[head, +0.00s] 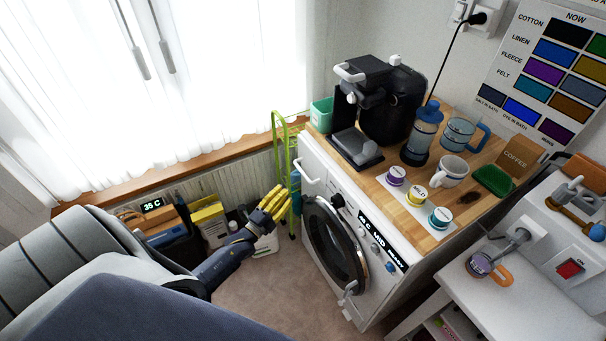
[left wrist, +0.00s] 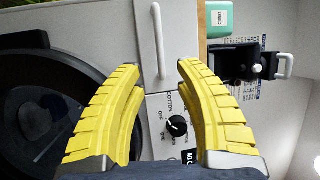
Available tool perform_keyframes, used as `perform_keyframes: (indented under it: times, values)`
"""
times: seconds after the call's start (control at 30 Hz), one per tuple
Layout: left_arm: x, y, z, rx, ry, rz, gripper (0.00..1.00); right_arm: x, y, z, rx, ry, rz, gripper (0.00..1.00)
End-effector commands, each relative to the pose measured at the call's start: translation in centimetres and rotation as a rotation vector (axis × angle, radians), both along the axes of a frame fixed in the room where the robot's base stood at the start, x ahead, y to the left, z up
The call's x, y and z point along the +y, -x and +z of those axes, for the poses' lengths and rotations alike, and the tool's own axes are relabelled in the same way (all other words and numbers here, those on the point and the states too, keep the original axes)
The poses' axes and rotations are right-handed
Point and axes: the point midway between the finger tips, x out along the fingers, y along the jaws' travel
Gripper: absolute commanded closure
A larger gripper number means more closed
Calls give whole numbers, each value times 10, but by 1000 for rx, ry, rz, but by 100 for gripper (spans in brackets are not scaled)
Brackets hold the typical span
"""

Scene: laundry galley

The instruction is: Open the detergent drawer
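The white washing machine (head: 378,265) stands under the wooden counter. Its detergent drawer (head: 318,158) is at the left end of the front panel, with a white bar handle (head: 311,186). The drawer front looks flush and shut. My left gripper (head: 281,202) has yellow ribbed fingers and is left of the drawer, apart from it. In the left wrist view the gripper (left wrist: 159,68) is open and empty. The handle (left wrist: 159,40) lies in line with the gap between its fingertips, and no contact shows. My right gripper is in neither view.
The round door (head: 335,245) and program dial (left wrist: 177,125) are close to the drawer. A coffee machine (head: 385,100), cups and small tubs stand on the counter (head: 400,188). A green ladder-like frame (head: 282,150) stands behind my left gripper. Bare floor (head: 270,290) lies before the machine.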

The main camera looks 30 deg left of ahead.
Motion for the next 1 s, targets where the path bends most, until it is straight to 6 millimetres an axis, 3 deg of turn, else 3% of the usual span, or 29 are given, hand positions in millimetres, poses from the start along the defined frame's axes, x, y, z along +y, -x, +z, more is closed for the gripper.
perform_keyframes:
  times: [0.2, 0.5, 0.7, 1.0]
  values:
    - [-4, -41, 8, -1, 0, 0, 66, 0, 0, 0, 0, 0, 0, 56]
    - [-8, -86, 17, -1, 0, 0, 66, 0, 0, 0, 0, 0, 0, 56]
    - [-10, -104, 19, 1, 1, 0, 66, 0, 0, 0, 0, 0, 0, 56]
    - [-10, -112, 20, 1, 1, 0, 66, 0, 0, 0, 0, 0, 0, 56]
